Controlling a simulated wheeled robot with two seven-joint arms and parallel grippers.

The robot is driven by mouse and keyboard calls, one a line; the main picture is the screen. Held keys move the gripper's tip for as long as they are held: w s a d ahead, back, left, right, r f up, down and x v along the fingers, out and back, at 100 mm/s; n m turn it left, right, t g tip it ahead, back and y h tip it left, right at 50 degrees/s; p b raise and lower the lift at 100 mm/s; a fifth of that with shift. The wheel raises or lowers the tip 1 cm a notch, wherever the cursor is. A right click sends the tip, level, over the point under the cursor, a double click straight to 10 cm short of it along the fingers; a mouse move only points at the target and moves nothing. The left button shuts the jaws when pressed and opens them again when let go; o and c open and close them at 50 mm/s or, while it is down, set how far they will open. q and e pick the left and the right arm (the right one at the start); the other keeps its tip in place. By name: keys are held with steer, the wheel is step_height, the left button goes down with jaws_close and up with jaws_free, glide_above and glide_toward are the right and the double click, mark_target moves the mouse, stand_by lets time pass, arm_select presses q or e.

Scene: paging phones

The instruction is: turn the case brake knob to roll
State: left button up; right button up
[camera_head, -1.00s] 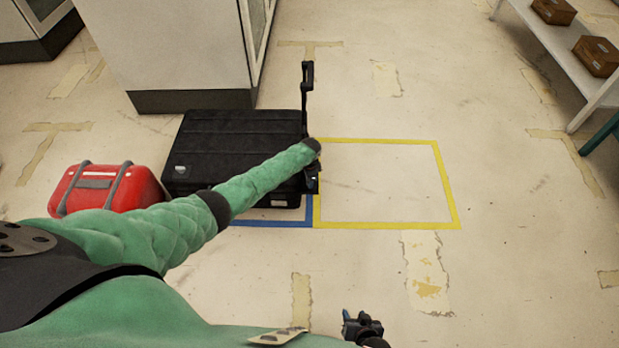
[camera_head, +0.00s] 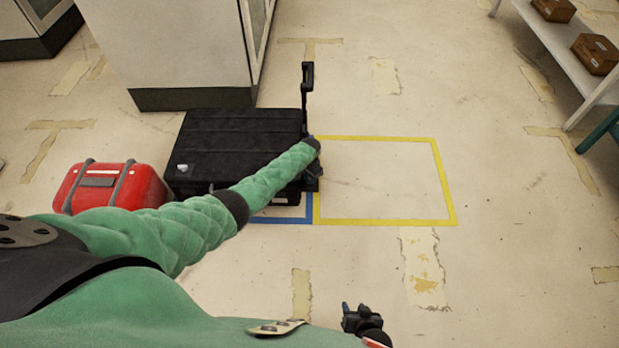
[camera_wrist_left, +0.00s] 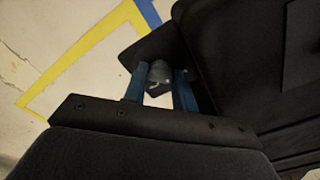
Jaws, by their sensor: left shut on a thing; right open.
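The black case (camera_head: 235,140) lies on the floor in the head view, with its pull handle (camera_head: 307,78) standing up at its right side. My left arm reaches across the case, and my left gripper (camera_head: 312,180) is at its right end, mostly hidden by the forearm. In the left wrist view the two blue fingers of my left gripper (camera_wrist_left: 160,92) are shut on a grey round knob (camera_wrist_left: 160,70) on a dark bracket of the case. The knob's markings cannot be read. My right gripper (camera_head: 358,316) is open and empty, low over the floor at the bottom.
A yellow taped square (camera_head: 445,185) on the floor right of the case is empty. Blue tape (camera_head: 275,220) runs under the case's near edge. A red bag (camera_head: 110,187) stands to the left. A cabinet (camera_head: 190,97) is behind, and a shelf (camera_head: 560,55) with brown boxes is at right.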

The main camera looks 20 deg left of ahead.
steer(key=shift+w, duration=0.1)
arm_select(q)
steer(key=o, duration=1)
steer(key=shift+r, duration=0.3)
steer(key=shift+r+p, duration=0.85)
steer(key=shift+r, duration=2.75)
arm_select(e)
steer(key=shift+g, duration=0.3)
steer(key=shift+w+a+r, duration=0.1)
steer(key=shift+w+r, duration=0.05)
steer(key=shift+r, duration=1.15)
steer(key=shift+w+r, duration=0.15)
steer(key=shift+r, duration=1.1)
